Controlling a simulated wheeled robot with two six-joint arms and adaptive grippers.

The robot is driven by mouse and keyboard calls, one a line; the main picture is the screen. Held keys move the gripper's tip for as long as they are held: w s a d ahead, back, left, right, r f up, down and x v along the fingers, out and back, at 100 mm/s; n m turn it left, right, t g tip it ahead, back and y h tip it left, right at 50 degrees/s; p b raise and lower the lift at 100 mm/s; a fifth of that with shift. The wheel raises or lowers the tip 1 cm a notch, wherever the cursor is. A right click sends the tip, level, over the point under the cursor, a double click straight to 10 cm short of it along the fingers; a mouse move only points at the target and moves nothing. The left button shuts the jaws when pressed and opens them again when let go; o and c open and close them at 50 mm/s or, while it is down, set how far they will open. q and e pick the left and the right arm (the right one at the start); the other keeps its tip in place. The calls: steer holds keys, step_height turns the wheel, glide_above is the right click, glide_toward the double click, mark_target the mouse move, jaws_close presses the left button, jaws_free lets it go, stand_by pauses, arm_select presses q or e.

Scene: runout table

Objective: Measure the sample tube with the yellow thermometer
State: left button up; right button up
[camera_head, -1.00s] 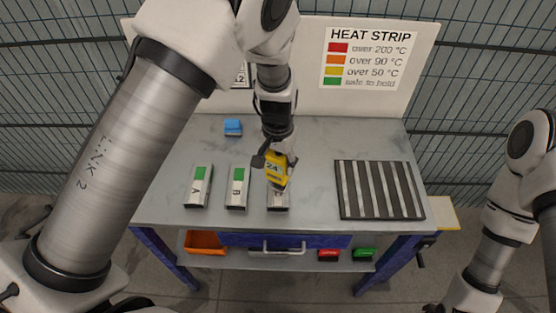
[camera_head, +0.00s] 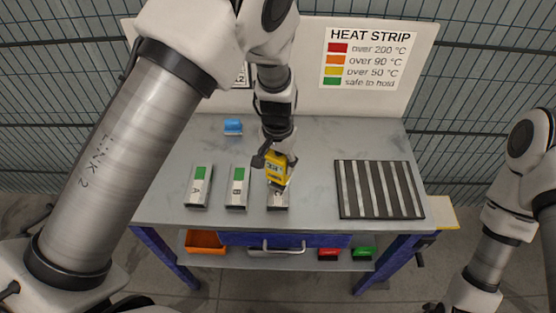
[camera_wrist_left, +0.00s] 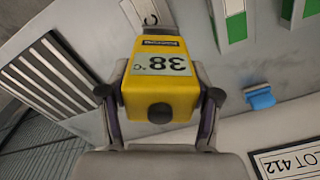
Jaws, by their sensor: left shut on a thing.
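Tubes A (camera_head: 198,187) and B (camera_head: 237,188) lie to the left with green strips. Of my right gripper, only a dark bit shows at the bottom edge.
A striped black rack (camera_head: 379,190) lies at the right of the grey table (camera_head: 315,150). The heat strip chart (camera_head: 365,60) is on the back panel. An orange bin (camera_head: 205,242) and red and green blocks are on the shelf below.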

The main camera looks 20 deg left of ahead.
arm_select(q)
steer(key=shift+r+p, duration=3.15)
steer(key=shift+r, duration=0.4)
steer(key=shift+f, duration=0.1)
